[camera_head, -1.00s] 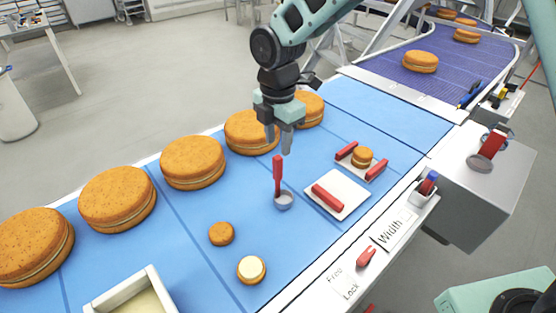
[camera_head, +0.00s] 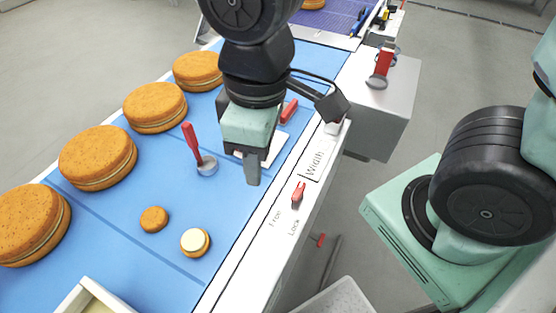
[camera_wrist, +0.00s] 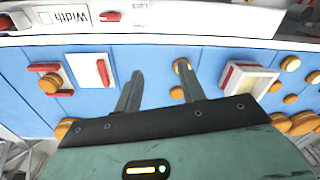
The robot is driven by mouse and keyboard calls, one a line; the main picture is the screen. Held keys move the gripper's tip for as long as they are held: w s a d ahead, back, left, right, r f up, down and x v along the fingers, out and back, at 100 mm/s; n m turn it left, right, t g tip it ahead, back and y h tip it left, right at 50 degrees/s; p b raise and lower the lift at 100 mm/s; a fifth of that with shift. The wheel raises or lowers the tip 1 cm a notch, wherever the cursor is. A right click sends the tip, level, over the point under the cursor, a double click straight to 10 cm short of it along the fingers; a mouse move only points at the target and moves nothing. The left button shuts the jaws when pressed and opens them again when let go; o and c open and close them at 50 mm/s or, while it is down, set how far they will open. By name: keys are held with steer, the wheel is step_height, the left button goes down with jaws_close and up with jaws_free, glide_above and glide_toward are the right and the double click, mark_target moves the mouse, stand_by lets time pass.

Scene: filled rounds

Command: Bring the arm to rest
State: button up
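My gripper (camera_head: 246,174) hangs over the front part of the blue belt, near the white rail, its fingers pointing down. In the wrist view its two fingers (camera_wrist: 160,70) stand apart with only blue belt between them, so it is open and empty. My arm comes down from the top of the head view. It hides part of the white plate (camera_head: 276,150) with red bars. That plate shows in the wrist view with a red bar (camera_wrist: 101,72) on it.
A red-handled tool (camera_head: 192,140) stands on the belt left of my gripper. A small plain round (camera_head: 154,219) and a cream-topped round (camera_head: 195,241) lie nearer. Large filled rounds (camera_head: 98,158) line the far side. A red lever (camera_head: 298,191) sits on the rail.

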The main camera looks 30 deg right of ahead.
steer(key=s+d+f+m+b, duration=0.1)
steer(key=s+f+m+b, duration=0.1)
steer(key=shift+s+d+f, duration=0.25)
steer(key=shift+s+d, duration=0.05)
steer(key=shift+d, duration=0.05)
stand_by(0.5)
